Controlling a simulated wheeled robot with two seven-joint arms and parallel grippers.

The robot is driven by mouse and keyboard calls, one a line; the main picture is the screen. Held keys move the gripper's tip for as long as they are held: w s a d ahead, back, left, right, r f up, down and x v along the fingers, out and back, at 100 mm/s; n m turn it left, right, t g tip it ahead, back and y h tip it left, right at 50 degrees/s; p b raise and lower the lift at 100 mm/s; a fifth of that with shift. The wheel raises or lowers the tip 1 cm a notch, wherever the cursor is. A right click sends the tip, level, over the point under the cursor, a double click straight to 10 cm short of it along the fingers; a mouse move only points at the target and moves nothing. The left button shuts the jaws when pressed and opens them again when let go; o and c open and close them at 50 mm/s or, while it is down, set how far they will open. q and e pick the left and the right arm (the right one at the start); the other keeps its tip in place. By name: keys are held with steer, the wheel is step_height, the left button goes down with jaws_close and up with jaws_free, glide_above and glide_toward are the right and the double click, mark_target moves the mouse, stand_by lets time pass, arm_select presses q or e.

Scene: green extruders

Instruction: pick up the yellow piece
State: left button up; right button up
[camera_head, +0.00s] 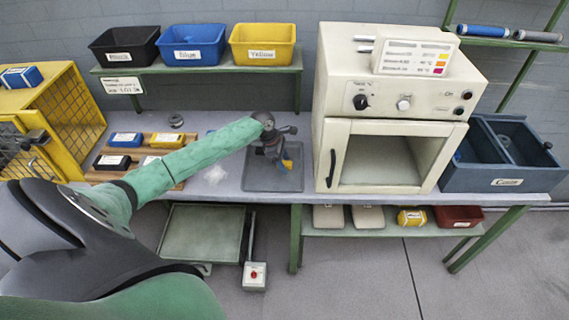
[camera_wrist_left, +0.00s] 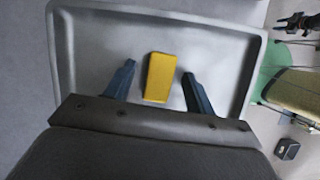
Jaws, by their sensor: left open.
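The yellow piece (camera_wrist_left: 160,77) is a small block lying in a grey tray (camera_wrist_left: 85,88). In the left wrist view it sits between the two dark blue fingers of my left gripper (camera_wrist_left: 158,84), with a gap on each side. In the head view my left gripper (camera_head: 278,158) is over the grey tray (camera_head: 262,182) on the bench, and a bit of the yellow piece (camera_head: 288,164) shows beside its fingers. The gripper is open. My right gripper does not show in the head view.
A wooden board (camera_head: 134,168) with several labelled blocks lies left of the tray. A cream oven (camera_head: 330,160) with an open-looking chamber stands close on the right. Black, blue and yellow bins (camera_head: 262,55) stand on the shelf behind. A blue divided crate (camera_head: 485,178) is at far right.

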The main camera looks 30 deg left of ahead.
arm_select(q)
steer(key=c, duration=1.1)
steer(key=shift+o, duration=0.2)
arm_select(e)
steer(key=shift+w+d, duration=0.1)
arm_select(q)
steer(key=shift+r, duration=0.1)
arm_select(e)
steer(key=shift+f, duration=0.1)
